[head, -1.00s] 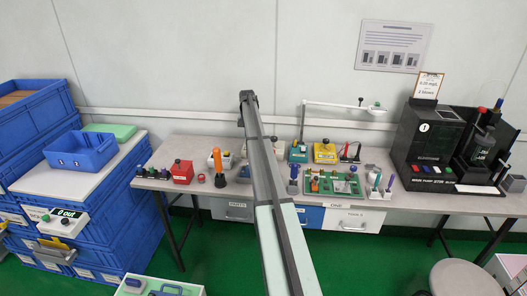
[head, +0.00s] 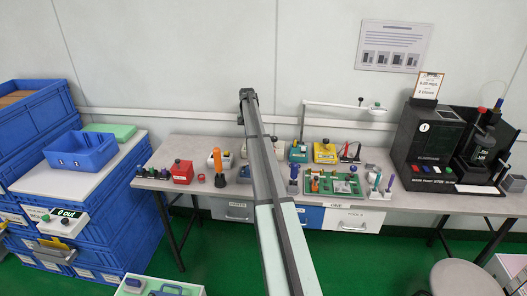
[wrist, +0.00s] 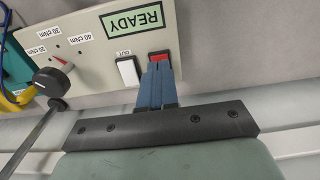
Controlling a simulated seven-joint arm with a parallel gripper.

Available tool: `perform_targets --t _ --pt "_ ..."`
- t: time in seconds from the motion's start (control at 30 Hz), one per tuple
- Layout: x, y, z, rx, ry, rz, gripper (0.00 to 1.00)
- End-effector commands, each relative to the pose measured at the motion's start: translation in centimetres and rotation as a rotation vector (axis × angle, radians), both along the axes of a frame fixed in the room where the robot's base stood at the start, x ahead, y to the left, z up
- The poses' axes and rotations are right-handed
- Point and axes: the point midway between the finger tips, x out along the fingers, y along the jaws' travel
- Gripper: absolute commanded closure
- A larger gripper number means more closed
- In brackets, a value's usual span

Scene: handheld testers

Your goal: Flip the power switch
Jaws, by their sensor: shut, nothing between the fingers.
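In the wrist view, a beige tester panel (wrist: 100,52) appears upside down. A small red switch (wrist: 158,53) sits on it, close to the green READY label (wrist: 134,20). My gripper (wrist: 158,68) is shut and empty, its blue fingertips right at the switch and covering part of it. I cannot tell whether they touch it, or which way the switch is set. In the head view my arm hides my gripper's fingertips and the switch.
A white rocker labelled OUT (wrist: 128,70) lies just left of the fingers. A black knob (wrist: 50,82) stands out further left, near torque markings. In the head view, several testers crowd the bench (head: 420,203), with a lamp (head: 340,107) above and a black machine (head: 425,150) right.

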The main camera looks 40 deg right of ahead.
Motion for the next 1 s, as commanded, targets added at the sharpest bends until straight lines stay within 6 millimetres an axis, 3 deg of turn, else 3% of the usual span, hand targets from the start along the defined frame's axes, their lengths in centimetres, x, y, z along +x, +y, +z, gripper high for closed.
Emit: perform_targets --t 0.7,1.0 --pt "0.0 0.0 4.8 0.0 0.0 0.0 1.0" --pt "0.0 0.0 5.4 0.001 0.001 0.0 1.0"
